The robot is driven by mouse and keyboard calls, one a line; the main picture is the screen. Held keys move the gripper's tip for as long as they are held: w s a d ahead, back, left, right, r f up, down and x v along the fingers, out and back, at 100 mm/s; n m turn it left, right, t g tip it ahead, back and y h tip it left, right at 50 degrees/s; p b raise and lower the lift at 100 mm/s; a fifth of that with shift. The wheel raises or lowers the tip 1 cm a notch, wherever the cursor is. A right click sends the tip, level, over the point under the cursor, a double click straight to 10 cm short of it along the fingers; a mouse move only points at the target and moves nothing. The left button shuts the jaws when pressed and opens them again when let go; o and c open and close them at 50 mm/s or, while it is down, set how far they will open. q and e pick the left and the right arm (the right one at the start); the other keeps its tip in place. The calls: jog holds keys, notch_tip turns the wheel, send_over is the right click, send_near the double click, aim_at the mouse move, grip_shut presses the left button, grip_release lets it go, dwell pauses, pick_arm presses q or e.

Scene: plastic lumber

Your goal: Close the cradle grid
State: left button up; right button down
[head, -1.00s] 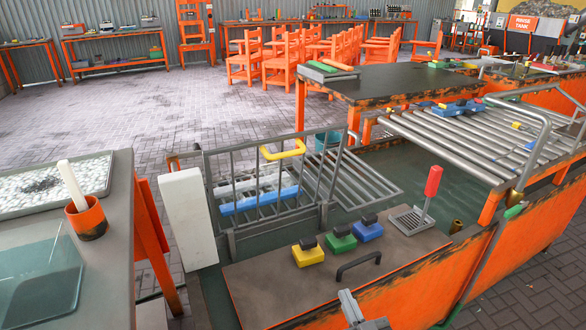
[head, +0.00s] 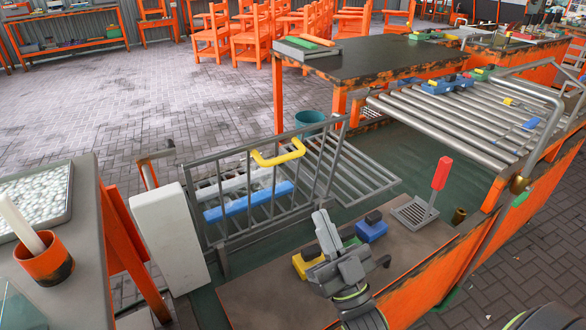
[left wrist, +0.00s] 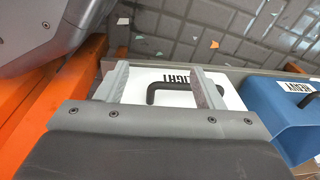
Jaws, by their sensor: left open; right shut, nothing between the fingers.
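The cradle grid (head: 238,202) is a grey barred metal frame with a yellow handle (head: 279,152) on its upper bar. It stands steeply raised in the middle of the head view. A white plank and a blue plank (head: 248,203) show through its bars. My right gripper (head: 322,222) is shut and empty, in front of the grid and right of its near end, apart from the handle. My left gripper (left wrist: 162,82) is open in the left wrist view, its fingers over a white block (left wrist: 140,92) with a dark handle.
A brown board (head: 262,290) carries yellow, green and blue blocks, partly hidden by my right gripper. A red-handled grate (head: 415,211) is beside them. A white box (head: 170,235) stands left of the grid. A roller rack (head: 460,125) lies to the right.

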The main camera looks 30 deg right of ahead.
pick_arm(q)
jog(key=shift+s+a+f+p, duration=0.25)
jog(key=shift+s+f+p, duration=0.1)
jog(key=shift+s+f, duration=0.35)
jog(key=shift+s+a+f+p, duration=0.25)
jog(key=shift+s+f+p, duration=0.1)
jog(key=shift+s+f, duration=0.3)
pick_arm(e)
jog(key=w+r, duration=0.5)
jog(key=w, duration=0.4)
jog(key=shift+w+a, duration=0.25)
jog(key=shift+a, duration=0.05)
